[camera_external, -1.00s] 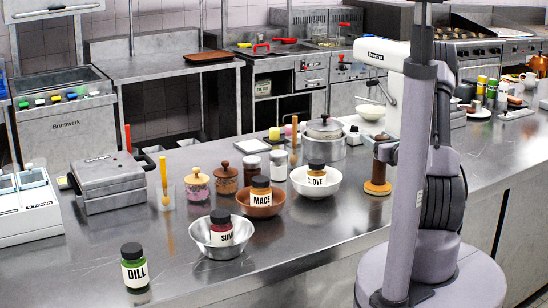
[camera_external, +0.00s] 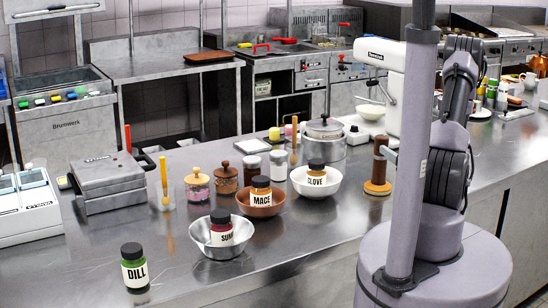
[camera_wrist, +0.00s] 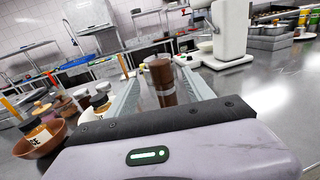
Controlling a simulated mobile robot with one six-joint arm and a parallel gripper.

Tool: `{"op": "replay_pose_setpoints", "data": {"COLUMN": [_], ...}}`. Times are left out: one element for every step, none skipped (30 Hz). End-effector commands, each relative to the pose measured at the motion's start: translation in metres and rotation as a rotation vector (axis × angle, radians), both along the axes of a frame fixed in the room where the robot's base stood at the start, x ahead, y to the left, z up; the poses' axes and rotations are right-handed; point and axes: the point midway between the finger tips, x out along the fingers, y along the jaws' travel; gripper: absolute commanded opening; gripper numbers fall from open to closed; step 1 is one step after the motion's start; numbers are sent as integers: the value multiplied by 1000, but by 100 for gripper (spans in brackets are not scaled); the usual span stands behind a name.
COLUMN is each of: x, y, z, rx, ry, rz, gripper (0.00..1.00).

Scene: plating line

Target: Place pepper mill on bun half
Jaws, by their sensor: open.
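The pepper mill (camera_external: 380,160), a dark brown cylinder, stands upright on the orange-brown bun half (camera_external: 377,188) at the right of the counter. My gripper (camera_external: 391,154) is beside the mill's right side, partly hidden by my own column. In the wrist view the mill (camera_wrist: 162,84) is upright in line with the space between my open fingers, with a gap on each side. The bun half is not clearly visible in that view.
A white bowl (camera_external: 329,188) with a CLOVE jar stands left of the mill. A brown bowl (camera_external: 262,212) and a metal bowl (camera_external: 201,238) hold labelled jars farther left. A metal pot (camera_external: 333,147) and white mixer (camera_external: 393,95) stand behind.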

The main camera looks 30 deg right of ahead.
Motion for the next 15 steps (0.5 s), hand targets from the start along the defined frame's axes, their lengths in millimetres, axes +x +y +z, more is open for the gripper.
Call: {"op": "replay_pose_setpoints", "data": {"x": [-1,-2,-2,-2,0,5,11,19,29,34,34,25,10,-11,-47], "y": [0,0,0,1,3,12,24,42,77,111,149,204,245,282,323], "z": [1,0,-1,-1,0,7,16,29,50,68,85,104,114,120,121], "rx": [3,2,1,1,-3,-11,-25,-44,-83,-123,-173,-259,-340,-440,-610], "ry": [1,1,0,0,-3,-11,-20,-33,-51,-62,-69,-67,-55,-36,6], "rz": [-2,-2,-2,0,10,48,98,172,308,436,578,786,947,1110,1327], "gripper": [61,61,61,61,61,61,61,61,61,61,61,61,61,61,61]}}
